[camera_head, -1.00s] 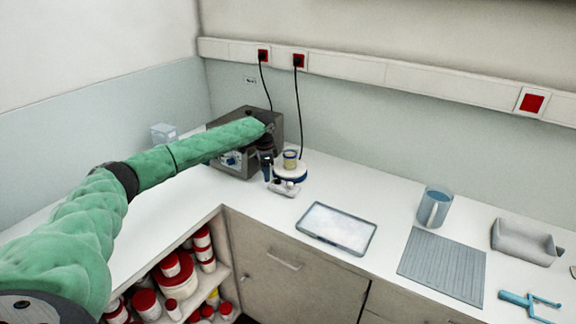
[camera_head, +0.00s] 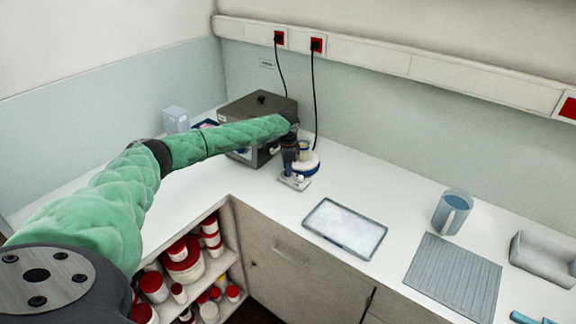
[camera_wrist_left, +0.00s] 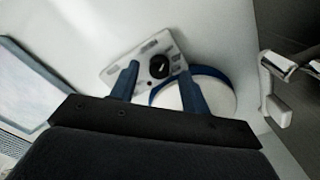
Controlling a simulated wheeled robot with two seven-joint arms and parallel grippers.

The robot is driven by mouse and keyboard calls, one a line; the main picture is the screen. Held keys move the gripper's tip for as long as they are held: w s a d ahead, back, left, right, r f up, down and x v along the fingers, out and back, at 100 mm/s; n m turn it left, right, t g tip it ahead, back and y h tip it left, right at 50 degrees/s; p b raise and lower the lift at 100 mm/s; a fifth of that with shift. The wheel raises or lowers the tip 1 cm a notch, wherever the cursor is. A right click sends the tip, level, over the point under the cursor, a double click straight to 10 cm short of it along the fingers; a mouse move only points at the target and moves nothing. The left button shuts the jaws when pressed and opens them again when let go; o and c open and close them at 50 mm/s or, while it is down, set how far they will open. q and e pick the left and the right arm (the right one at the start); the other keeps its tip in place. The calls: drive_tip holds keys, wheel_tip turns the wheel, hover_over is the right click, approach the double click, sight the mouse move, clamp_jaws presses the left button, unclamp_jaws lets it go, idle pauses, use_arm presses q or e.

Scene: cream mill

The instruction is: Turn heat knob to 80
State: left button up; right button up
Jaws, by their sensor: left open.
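The heat knob (camera_wrist_left: 159,67) is a round black dial on the pale control panel (camera_head: 294,182) of a small hotplate with a white round top and blue rim (camera_head: 313,166). In the left wrist view the panel (camera_wrist_left: 142,62) shows other small controls near the knob. My left gripper (camera_head: 289,168) is over the panel in the head view. In the wrist view its blue fingers (camera_wrist_left: 158,84) are open and spread, with the knob showing between their tips. I cannot tell whether they touch it. The dial's reading is too small to tell.
A tray (camera_head: 345,228), a blue jug (camera_head: 452,211) and a grey mat (camera_head: 453,277) lie right. White counter shows between them.

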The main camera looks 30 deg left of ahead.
use_arm(q)
drive_tip(key=shift+s+f, duration=0.2)
drive_tip(key=shift+f, duration=0.1)
drive_tip(key=shift+w+f, duration=0.2)
drive_tip(key=shift+f, duration=0.15)
drive_tip(key=shift+s+r, duration=0.1)
drive_tip(key=c, duration=1)
use_arm(e)
drive_tip(key=shift+s+r, duration=0.1)
drive_tip(key=shift+s, duration=0.6)
